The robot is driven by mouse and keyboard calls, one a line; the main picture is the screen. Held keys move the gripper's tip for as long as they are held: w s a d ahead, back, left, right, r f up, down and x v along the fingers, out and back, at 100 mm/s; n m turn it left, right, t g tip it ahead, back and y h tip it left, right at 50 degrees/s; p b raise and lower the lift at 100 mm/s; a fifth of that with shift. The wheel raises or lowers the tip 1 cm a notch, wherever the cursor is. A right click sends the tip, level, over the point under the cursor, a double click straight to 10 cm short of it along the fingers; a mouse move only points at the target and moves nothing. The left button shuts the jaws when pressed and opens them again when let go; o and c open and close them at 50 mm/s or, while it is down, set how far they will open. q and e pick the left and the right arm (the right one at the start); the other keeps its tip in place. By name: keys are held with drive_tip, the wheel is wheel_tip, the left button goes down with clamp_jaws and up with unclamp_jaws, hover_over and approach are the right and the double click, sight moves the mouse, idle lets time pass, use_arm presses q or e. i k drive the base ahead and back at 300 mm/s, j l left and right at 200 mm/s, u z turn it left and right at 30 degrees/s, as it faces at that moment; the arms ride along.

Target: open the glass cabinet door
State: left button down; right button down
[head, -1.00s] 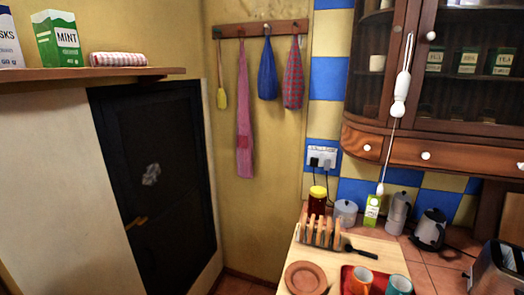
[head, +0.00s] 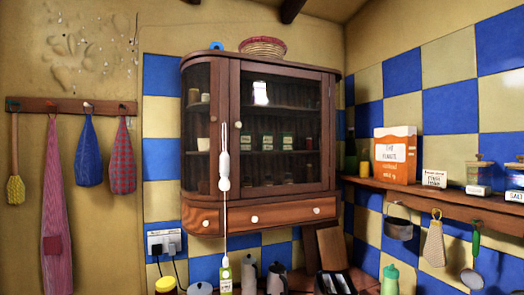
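The glass cabinet (head: 260,222) is a dark wooden wall cabinet in the middle of the head view. Its front glass door (head: 234,170) looks shut, with a wooden frame and a small pale round knob (head: 238,125) near the left edge. Jars and several green tins (head: 267,143) show through the glass. The left side has a curved glass panel (head: 196,130). A white pull cord with a thick white handle (head: 224,165) hangs in front of the cabinet's left part. Neither of my grippers is in view.
Small drawers with pale knobs (head: 255,220) run under the door. A wicker basket (head: 264,47) sits on top. A shelf (head: 440,198) with an orange packet (head: 395,155) is at the right. Below are a coffee pot (head: 249,274), kettle (head: 277,279) and toaster (head: 336,283).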

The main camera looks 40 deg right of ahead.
sight(236, 67)
drive_tip(key=z, duration=1.4)
